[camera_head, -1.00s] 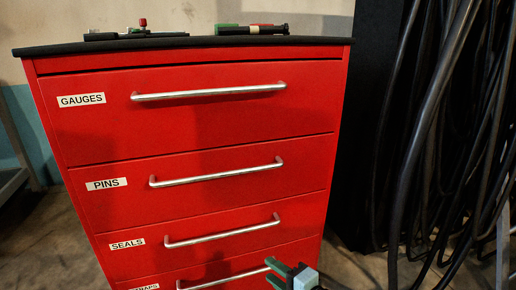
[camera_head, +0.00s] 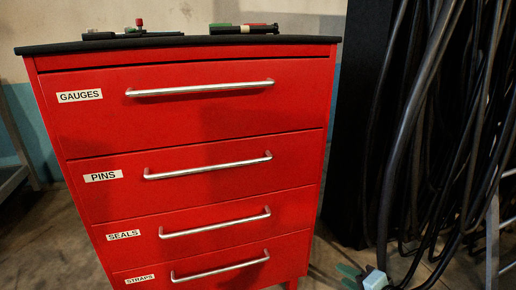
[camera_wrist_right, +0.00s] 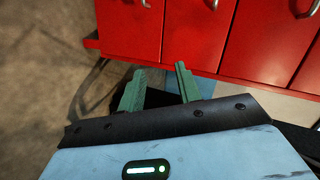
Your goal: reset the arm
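My right gripper (camera_head: 350,274) shows at the bottom edge of the head view, to the right of the red cabinet's lower corner and apart from it. In the right wrist view its two green fingers (camera_wrist_right: 158,90) stand apart with nothing between them, so it is open and empty. The red drawer cabinet (camera_head: 200,120) has drawers labelled GAUGES, PINS, SEALS and STRAPS, all closed. The cabinet also shows at the top of the right wrist view (camera_wrist_right: 195,40), beyond the fingertips. My left gripper is not in view.
Small tools (camera_head: 243,29) and another item with a red knob (camera_head: 138,28) lie on the cabinet's black top (camera_head: 190,42). Black hoses or cables (camera_head: 430,130) hang at the right. Concrete floor (camera_wrist_right: 45,70) shows clear at the left of the wrist view.

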